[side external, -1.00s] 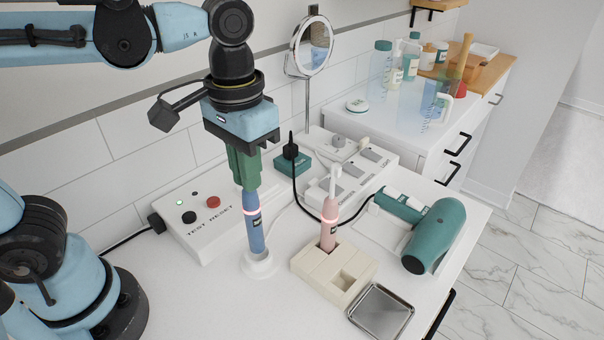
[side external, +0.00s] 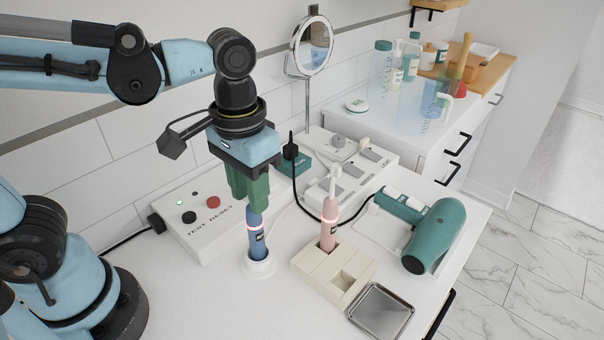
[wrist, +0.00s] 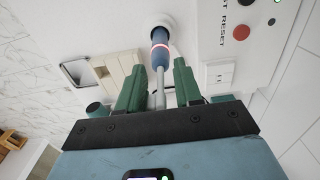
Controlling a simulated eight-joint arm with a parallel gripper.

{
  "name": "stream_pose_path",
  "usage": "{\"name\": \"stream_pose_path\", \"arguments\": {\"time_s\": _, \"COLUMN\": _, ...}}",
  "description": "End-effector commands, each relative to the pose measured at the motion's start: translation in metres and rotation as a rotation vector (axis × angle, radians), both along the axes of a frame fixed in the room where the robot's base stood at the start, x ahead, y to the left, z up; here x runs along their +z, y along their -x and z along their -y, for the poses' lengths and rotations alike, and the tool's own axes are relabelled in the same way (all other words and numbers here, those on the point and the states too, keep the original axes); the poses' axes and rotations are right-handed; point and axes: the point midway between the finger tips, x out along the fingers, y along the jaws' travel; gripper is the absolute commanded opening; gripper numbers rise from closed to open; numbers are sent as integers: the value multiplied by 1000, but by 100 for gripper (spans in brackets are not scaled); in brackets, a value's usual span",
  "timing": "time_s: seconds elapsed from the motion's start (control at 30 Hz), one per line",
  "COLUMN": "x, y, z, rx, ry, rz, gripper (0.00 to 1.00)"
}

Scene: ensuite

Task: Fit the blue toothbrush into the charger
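The blue toothbrush (side external: 257,238) stands close to upright with its lower end in the round white charger (side external: 259,269). Its pink ring is lit. In the wrist view the toothbrush (wrist: 160,55) runs down to the charger (wrist: 158,24), its thin neck between my fingers. My gripper (side external: 252,204) is around the toothbrush's upper part, with its green fingers spread. In the wrist view my gripper (wrist: 156,68) shows gaps on both sides of the toothbrush. The fingers hide the toothbrush's head in the side view, and I cannot see the bottom of its seat.
A pink toothbrush (side external: 329,222) stands in a cream holder (side external: 311,264) just right of the charger. A metal tray (side external: 380,312) and a teal hair dryer (side external: 433,236) lie farther right. A test box (side external: 196,227) and a mirror (side external: 311,47) stand behind.

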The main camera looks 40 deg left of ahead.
Motion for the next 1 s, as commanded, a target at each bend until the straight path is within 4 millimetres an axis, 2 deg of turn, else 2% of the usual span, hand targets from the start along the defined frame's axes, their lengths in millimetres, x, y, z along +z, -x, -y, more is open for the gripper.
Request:
{"name": "stream_pose_path", "arguments": {"time_s": 0.23, "x": 2, "y": 0, "z": 0, "rx": 0, "ry": 0, "rz": 0, "gripper": 34}}
{"name": "stream_pose_path", "arguments": {"time_s": 0.37, "x": 12, "y": 0, "z": 0, "rx": 0, "ry": 0, "rz": 0, "gripper": 34}}
{"name": "stream_pose_path", "arguments": {"time_s": 1.0, "x": 109, "y": 0, "z": 0, "rx": 0, "ry": 0, "rz": 0, "gripper": 34}}
